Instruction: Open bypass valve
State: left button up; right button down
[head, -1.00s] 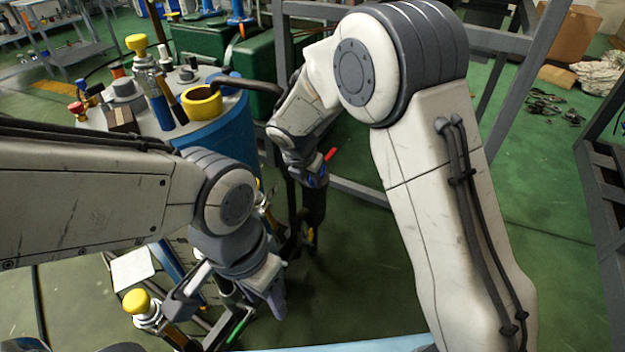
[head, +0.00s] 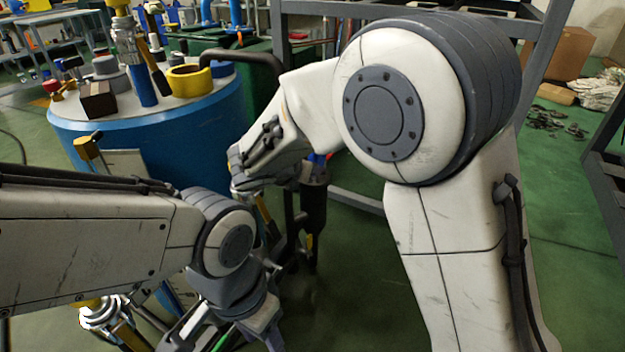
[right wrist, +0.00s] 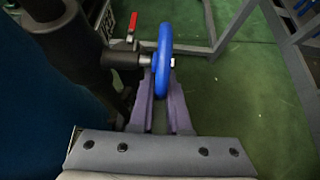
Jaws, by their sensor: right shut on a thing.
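A blue handwheel (right wrist: 164,62) stands on edge at the end of a short dark valve stem (right wrist: 124,60) in the right wrist view. My right gripper (right wrist: 160,95) is shut on the handwheel's rim, one purple finger on each side. In the head view my right forearm and wrist hide most of this gripper; a bit of blue and red shows beside a dark vertical pipe (head: 315,222). My left gripper (head: 268,328) is low in the head view, partly cut off, and its fingers do not show clearly.
A red-handled lever (right wrist: 132,26) sits just beyond the stem. A large blue vessel (head: 170,140) with a yellow ring (head: 188,80) and several fittings stands at the left. Grey frame bars (head: 345,25) stand behind. The green floor at the right is mostly open.

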pick_arm(q)
jog(key=shift+f, duration=0.35)
pick_arm(e)
jog(key=c, duration=0.9)
grip_release()
